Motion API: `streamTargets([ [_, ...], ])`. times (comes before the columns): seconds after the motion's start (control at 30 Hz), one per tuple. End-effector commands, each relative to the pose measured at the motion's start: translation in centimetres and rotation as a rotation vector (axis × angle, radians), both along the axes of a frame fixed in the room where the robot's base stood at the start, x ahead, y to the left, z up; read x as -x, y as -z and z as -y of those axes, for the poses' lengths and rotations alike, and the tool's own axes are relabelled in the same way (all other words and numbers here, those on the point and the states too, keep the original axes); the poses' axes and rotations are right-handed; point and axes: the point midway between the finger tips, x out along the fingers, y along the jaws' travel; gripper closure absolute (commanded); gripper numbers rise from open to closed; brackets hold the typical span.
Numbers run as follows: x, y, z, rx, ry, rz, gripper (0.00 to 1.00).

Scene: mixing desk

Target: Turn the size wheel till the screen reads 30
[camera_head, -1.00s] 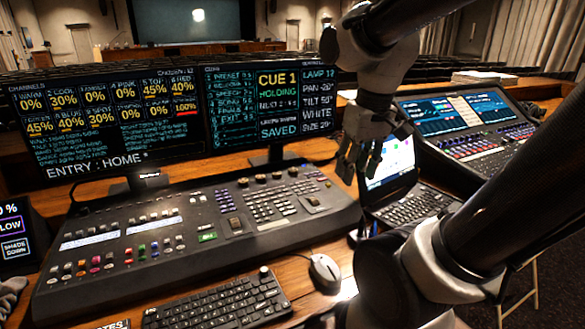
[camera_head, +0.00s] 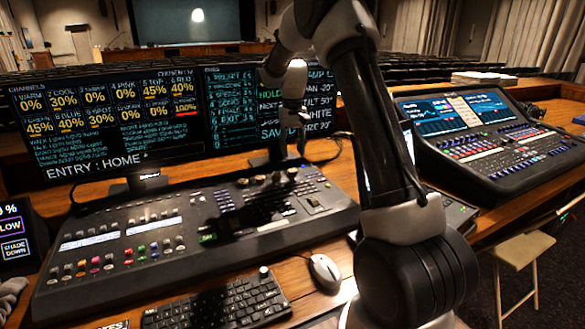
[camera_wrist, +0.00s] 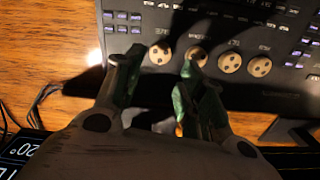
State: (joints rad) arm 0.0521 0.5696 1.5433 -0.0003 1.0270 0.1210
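Four pale knobs line the console's far edge. In the wrist view the leftmost knob (camera_wrist: 160,54) carries an upside-down label that looks like SIZE; it is the rightmost knob in the head view (camera_head: 291,172). My gripper (camera_head: 293,130) hangs above the console's far edge, in front of the right screen. In the wrist view my gripper (camera_wrist: 160,72) is open, its fingers apart with this knob showing between and beyond the tips; contact cannot be told. The right screen (camera_head: 232,100) is partly covered by my arm, its size line hard to read; digits like 20 show in the wrist view's lower-left corner.
The console (camera_head: 190,225) has other knobs close beside, including the second knob (camera_wrist: 197,55). The left screen (camera_head: 105,120) stands behind it. A keyboard (camera_head: 220,305) and mouse (camera_head: 325,271) lie in front. A second desk (camera_head: 490,140) stands right. Cables lie behind the console.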

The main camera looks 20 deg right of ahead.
Motion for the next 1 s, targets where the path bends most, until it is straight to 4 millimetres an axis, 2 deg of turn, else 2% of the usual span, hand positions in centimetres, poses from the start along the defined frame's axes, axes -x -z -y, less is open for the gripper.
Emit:
streamTargets([
  [0.03,-0.3,-0.1,0.0,0.000,0.011,0.006,0.60],
  [0.17,0.0,1.4,0.0,-0.001,0.024,-0.004,0.60],
  [0.4,0.1,5.5,0.0,0.000,0.023,-0.006,0.60],
  [0.5,0.0,6.7,0.0,-0.001,0.023,-0.003,0.60],
  [0.63,0.0,7.5,0.0,0.000,0.023,-0.002,0.60],
  [0.87,0.0,7.6,0.0,0.000,0.023,-0.001,0.60],
  [0.9,0.0,7.6,0.0,0.000,0.023,-0.001,0.62],
  [1.0,0.0,7.6,0.0,0.000,0.023,-0.001,0.80],
])
